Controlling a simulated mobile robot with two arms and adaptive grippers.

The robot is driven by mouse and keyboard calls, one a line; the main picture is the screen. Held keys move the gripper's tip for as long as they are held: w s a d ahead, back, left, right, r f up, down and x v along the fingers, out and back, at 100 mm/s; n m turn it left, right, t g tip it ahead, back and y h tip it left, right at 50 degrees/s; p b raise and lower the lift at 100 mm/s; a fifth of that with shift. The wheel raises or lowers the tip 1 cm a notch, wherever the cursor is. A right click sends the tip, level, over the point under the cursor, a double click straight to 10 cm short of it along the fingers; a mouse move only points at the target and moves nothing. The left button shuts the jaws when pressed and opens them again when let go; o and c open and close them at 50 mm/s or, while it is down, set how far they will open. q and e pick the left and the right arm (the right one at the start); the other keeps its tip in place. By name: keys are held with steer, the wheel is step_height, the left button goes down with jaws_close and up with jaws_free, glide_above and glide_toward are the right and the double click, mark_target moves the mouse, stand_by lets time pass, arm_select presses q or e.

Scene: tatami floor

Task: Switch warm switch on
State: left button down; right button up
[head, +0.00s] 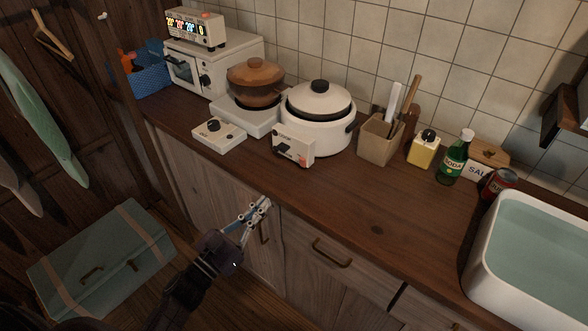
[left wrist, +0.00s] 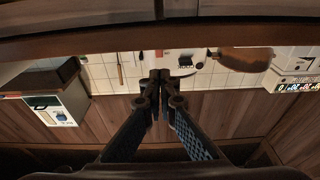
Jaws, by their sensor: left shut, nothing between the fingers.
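A white rice cooker (head: 318,125) with a black-knobbed lid stands on the wooden counter. A white control box (head: 293,147) with a dark knob and small markings sits at its front; the markings are too small to read. A second white box (head: 218,134) with a black knob lies left of it, before the hot plate. I cannot tell which carries the warm switch, or its position. My left gripper (head: 265,203) is shut and empty, in front of the cabinet doors, apart from both boxes. Its closed fingertips also show in the left wrist view (left wrist: 160,77).
A brown pot (head: 256,83) stands on a white hot plate (head: 246,116). A white oven (head: 213,64) is behind at left. A utensil holder (head: 380,140), yellow bottle (head: 423,149), green soda bottle (head: 453,159) and white basin (head: 480,265) line the right. The counter's front strip is clear.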

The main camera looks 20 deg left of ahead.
mark_target(301, 161)
arm_select(q)
steer(key=p+x, duration=0.1)
steer(key=x, duration=1.2)
steer(key=shift+w+d+p, duration=0.15)
steer(key=shift+w+p, duration=0.2)
steer(key=shift+r, duration=0.1)
